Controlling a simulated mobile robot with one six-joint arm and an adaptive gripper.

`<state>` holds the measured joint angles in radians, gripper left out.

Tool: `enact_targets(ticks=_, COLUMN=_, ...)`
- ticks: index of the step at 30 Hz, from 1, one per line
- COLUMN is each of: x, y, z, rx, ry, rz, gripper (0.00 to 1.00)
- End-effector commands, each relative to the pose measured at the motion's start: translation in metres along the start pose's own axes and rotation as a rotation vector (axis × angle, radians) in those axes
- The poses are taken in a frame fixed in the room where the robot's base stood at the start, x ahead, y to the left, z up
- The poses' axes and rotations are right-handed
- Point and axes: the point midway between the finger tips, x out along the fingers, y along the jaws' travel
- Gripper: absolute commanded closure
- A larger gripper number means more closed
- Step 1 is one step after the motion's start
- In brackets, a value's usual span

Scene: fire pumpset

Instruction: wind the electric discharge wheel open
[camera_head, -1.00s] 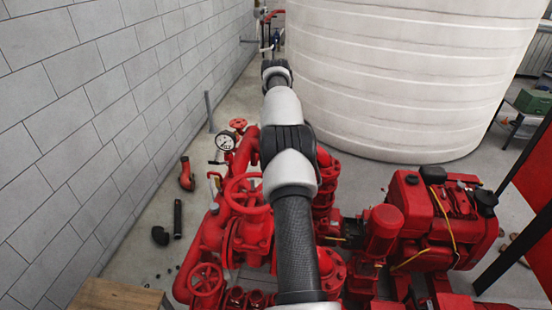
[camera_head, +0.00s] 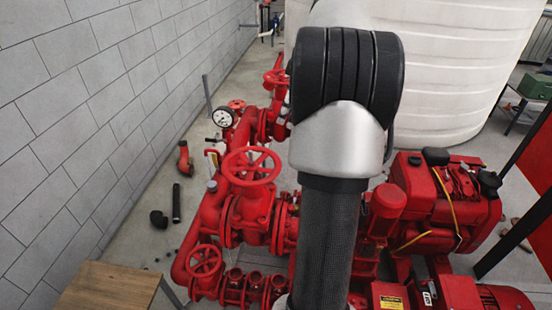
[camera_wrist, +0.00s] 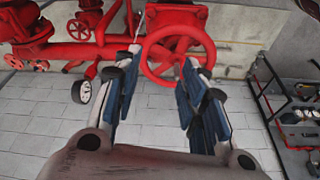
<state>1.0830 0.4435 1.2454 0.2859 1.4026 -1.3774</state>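In the wrist view a large red handwheel (camera_wrist: 178,43) on a red valve is just beyond my fingertips. My gripper (camera_wrist: 158,66) is open, its two blue-padded fingers spread and empty. The right fingertip overlaps the wheel's lower rim in the picture; I cannot tell whether it touches. In the head view a large spoked red handwheel (camera_head: 250,167) stands on a valve left of my arm, and a smaller one (camera_head: 204,261) is lower left. Another wheel (camera_head: 275,78) shows farther back, partly behind my arm. My gripper is hidden there. I cannot tell which wheel is the electric discharge one.
A pressure gauge (camera_head: 223,117) is left of the pipes and also shows in the wrist view (camera_wrist: 82,92). A grey block wall (camera_head: 90,130) runs along the left, a white tank (camera_head: 450,70) stands behind, and a red engine (camera_head: 440,205) is right. A wooden table (camera_head: 110,290) is lower left.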

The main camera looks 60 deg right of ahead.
Motion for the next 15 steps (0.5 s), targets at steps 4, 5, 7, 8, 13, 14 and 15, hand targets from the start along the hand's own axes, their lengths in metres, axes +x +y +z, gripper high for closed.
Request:
enact_targets(ticks=4, x=-0.009, y=-0.014, z=0.010, rx=0.325, ry=0.068, rz=0.070, gripper=0.62)
enact_targets(ticks=5, x=-0.011, y=-0.016, z=0.012, rx=0.379, ry=0.081, rz=0.079, gripper=0.62)
enact_targets(ticks=7, x=-0.013, y=-0.021, z=0.015, rx=0.486, ry=0.106, rz=0.096, gripper=0.62)
enact_targets(ticks=8, x=-0.015, y=-0.022, z=0.015, rx=0.522, ry=0.116, rz=0.102, gripper=0.62)
enact_targets(ticks=13, x=-0.015, y=-0.026, z=0.018, rx=0.631, ry=0.143, rz=0.115, gripper=0.62)
enact_targets(ticks=14, x=-0.014, y=-0.026, z=0.018, rx=0.636, ry=0.144, rz=0.115, gripper=0.62)
enact_targets(ticks=15, x=-0.011, y=-0.025, z=0.017, rx=0.638, ry=0.144, rz=0.114, gripper=0.62)
